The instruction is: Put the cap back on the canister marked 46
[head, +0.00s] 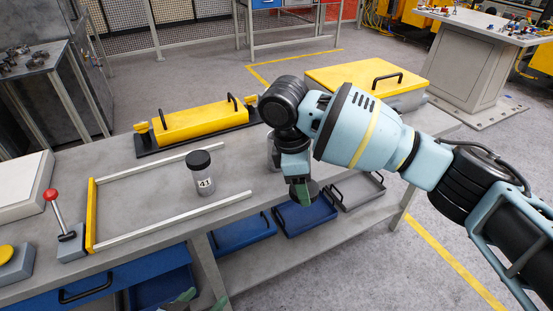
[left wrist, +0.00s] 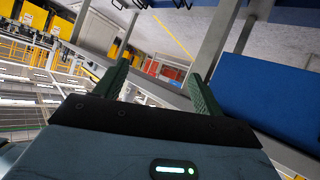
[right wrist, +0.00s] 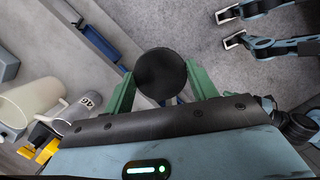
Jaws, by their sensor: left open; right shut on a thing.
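A round black cap (right wrist: 160,73) is held between the green fingers of my right gripper (right wrist: 158,88) in the right wrist view. In the head view my right gripper (head: 302,194) holds the dark cap in the air at the table's front edge. The canister marked 46 (right wrist: 76,108) shows at the left of the right wrist view, apart from the cap. In the head view a grey canister (head: 272,152) stands partly hidden behind my right arm; its label cannot be seen. My left gripper (head: 204,300) is low at the bottom edge, open and empty; its fingers (left wrist: 158,72) stand apart.
A black-capped canister marked 41 (head: 204,183) stands inside a metal rail frame (head: 120,233). A yellow handled bar (head: 190,122) lies behind it, with a yellow-lidded box (head: 365,76) at back right. Blue trays (head: 304,215) sit on the lower shelf. A red-knobbed lever (head: 58,213) stands left.

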